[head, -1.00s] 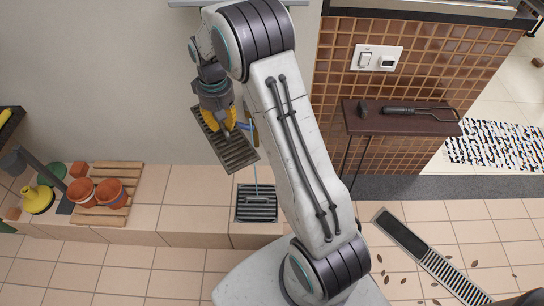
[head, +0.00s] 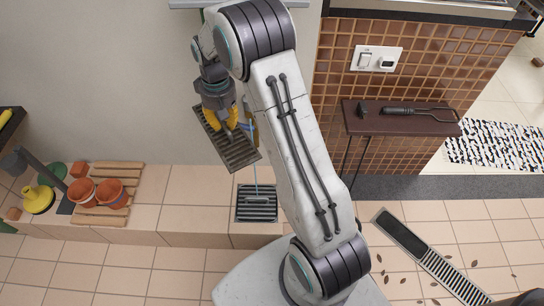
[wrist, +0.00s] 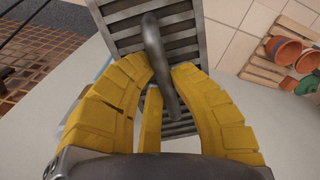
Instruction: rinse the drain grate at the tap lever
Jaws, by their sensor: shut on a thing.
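My gripper (head: 232,118) has yellow fingers shut on the handle of the drain grate (head: 213,122), a dark slatted rectangle held tilted in the air in front of the wall. In the wrist view the grate (wrist: 190,50) shows behind the fingers, with its grey bar handle (wrist: 158,55) between them. A small blue part, perhaps the tap lever, shows beside the grate's right edge, partly hidden by the grate and my arm. A thin blue water stream (head: 256,176) falls at that edge; I cannot tell whether it touches the grate.
A slatted basin drain (head: 257,216) lies below in the tiled ledge. Terracotta pots (head: 111,193) stand on a wooden rack at left. A brown shelf (head: 430,124) holds tools at right. A long floor channel (head: 404,236) lies at lower right, with scattered leaves around it.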

